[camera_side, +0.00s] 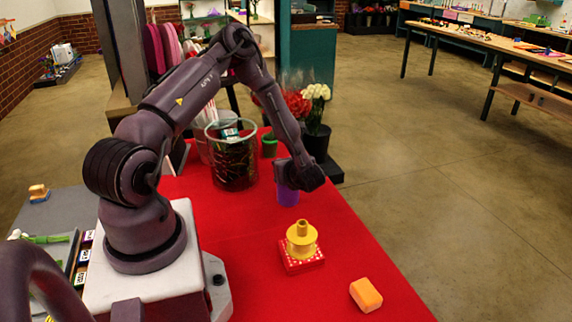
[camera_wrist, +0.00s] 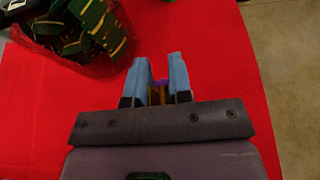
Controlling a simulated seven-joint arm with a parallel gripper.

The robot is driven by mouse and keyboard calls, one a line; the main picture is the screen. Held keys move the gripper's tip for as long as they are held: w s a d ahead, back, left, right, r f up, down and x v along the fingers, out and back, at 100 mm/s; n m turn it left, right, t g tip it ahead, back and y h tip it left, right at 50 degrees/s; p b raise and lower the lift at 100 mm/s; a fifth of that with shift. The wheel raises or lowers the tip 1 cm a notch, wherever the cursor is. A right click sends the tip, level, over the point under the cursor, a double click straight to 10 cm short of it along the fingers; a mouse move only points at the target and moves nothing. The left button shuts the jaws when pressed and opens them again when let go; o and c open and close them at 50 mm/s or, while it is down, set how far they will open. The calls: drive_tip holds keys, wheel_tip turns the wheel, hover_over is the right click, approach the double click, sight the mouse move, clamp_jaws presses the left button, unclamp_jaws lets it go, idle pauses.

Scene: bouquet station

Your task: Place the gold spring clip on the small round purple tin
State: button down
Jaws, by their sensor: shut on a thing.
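My gripper (camera_wrist: 160,64) shows in the wrist view with its two blue-grey fingers shut on a narrow gold thing, seemingly the gold spring clip (camera_wrist: 155,96). Only a sliver of the clip shows between the fingers. A bit of the purple tin (camera_wrist: 160,83) shows just beyond it. In the side view the small round purple tin (camera_side: 287,196) stands on the red cloth, directly below my gripper (camera_side: 287,180). The clip is hidden there, and I cannot tell whether it touches the tin.
A clear round container (camera_side: 232,165) with dark green contents stands to the left of the tin. A yellow spool (camera_side: 301,240) sits on a red dotted box (camera_side: 302,266) in front. An orange block (camera_side: 366,294) lies near the right edge. Flowers (camera_side: 317,93) stand behind.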

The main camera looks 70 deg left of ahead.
drive_tip(key=c, duration=1)
unclamp_jaws()
drive_tip(key=shift+c, duration=0.2)
